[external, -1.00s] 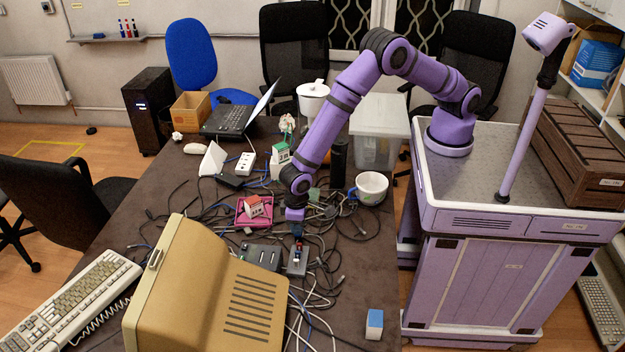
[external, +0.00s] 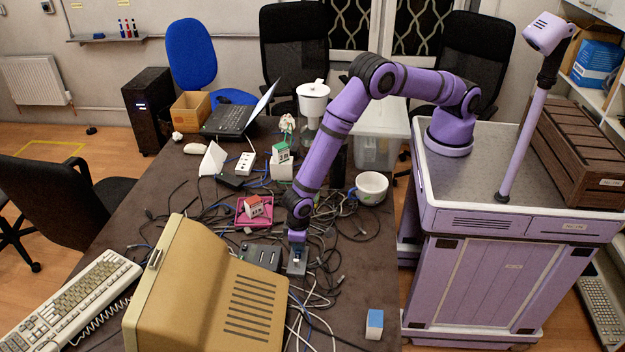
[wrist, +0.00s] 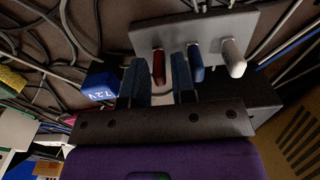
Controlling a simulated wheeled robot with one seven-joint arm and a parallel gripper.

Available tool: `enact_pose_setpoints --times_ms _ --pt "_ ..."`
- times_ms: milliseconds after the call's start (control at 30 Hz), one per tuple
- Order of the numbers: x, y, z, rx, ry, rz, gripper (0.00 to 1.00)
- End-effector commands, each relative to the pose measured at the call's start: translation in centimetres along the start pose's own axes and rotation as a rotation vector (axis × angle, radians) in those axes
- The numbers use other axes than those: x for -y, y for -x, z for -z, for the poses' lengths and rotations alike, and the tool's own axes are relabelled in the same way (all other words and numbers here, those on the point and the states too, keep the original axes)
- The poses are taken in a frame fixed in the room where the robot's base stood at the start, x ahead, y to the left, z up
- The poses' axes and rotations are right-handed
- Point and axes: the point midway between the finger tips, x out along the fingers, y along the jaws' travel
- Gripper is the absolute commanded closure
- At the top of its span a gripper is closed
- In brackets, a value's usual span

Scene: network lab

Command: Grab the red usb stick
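The red usb stick (wrist: 158,68) stands out from a grey holder (wrist: 145,38) in the wrist view, left of a blue stick (wrist: 196,62) and a white stick (wrist: 232,60). My gripper (wrist: 159,76) is open, with one dark blue finger on each side of the red stick. The right finger lies between the red and blue sticks. I cannot tell whether either finger touches the red one. In the external view my gripper (external: 298,240) is low over the holder (external: 296,268), and the red stick is hidden there.
Tangled cables (external: 340,225) surround the holder. A beige monitor (external: 205,290) stands in front left, and a black box (external: 262,257) sits just left.

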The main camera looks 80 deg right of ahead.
Motion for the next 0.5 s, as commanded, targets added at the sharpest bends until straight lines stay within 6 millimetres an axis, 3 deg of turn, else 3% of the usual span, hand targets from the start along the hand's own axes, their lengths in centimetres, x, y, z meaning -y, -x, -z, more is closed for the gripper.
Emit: enact_pose_setpoints --times_ms 33,133,500 --pt "-0.01 0.0 -0.01 0.0 0.0 0.0 0.78" --pt "-0.01 0.0 -0.02 0.0 0.0 0.0 1.0" --pt "0.0 0.13 -0.02 0.0 0.0 0.0 1.0"
